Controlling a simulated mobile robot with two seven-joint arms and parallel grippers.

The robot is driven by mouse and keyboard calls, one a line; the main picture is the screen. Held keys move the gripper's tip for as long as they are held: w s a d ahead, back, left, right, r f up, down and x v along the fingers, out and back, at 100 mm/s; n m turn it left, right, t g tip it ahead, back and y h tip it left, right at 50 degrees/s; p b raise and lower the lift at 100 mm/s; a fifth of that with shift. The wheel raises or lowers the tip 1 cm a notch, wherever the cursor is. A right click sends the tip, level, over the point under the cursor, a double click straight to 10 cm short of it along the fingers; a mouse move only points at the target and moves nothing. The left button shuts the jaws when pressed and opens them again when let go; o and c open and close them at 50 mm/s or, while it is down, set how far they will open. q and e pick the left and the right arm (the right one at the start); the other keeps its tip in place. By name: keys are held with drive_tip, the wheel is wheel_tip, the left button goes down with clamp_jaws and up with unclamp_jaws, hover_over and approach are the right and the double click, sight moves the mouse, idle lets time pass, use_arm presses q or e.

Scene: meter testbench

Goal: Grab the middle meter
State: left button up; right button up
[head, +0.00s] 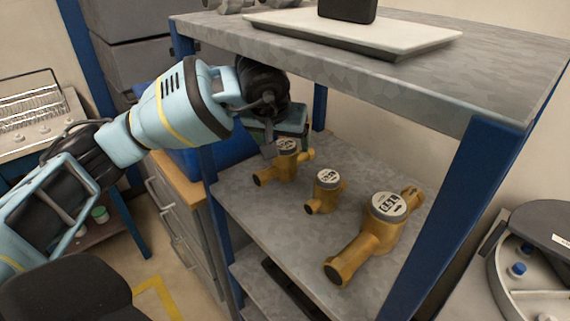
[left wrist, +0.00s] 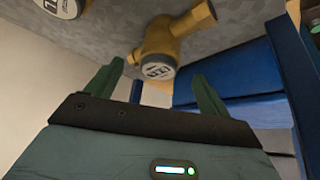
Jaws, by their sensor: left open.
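Three brass meters with grey round dials stand on the middle shelf (head: 240,205). The middle meter (head: 326,190) is the smallest-looking, between the far-left meter (head: 286,160) and the large near-right meter (head: 388,220). My left gripper (head: 272,146) is open and empty, under the top shelf, at the far-left meter and left of the middle one. In the left wrist view its two green fingers (left wrist: 158,72) are spread, with one meter ahead between them, apparently the far-left one. Part of another meter (left wrist: 65,8) shows at the top edge. My right gripper is out of view.
The top shelf (head: 480,75) lies close above my left wrist and carries a white tray (head: 350,38). A blue post (head: 460,200) stands at the near right. Blue bins (head: 190,155) lie beyond the shelf's left side. The shelf's front left part is bare.

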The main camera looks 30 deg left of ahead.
sight(285, 144)
use_arm(q)
drive_tip(key=shift+w, duration=0.1)
drive_tip(key=shift+w+a, duration=0.15)
drive_tip(key=shift+w, duration=0.15)
drive_tip(key=x, duration=0.5)
drive_tip(key=shift+c, duration=0.4)
drive_tip(key=c, duration=1.5)
drive_tip(key=shift+r, duration=0.1)
drive_tip(key=shift+r, duration=0.15)
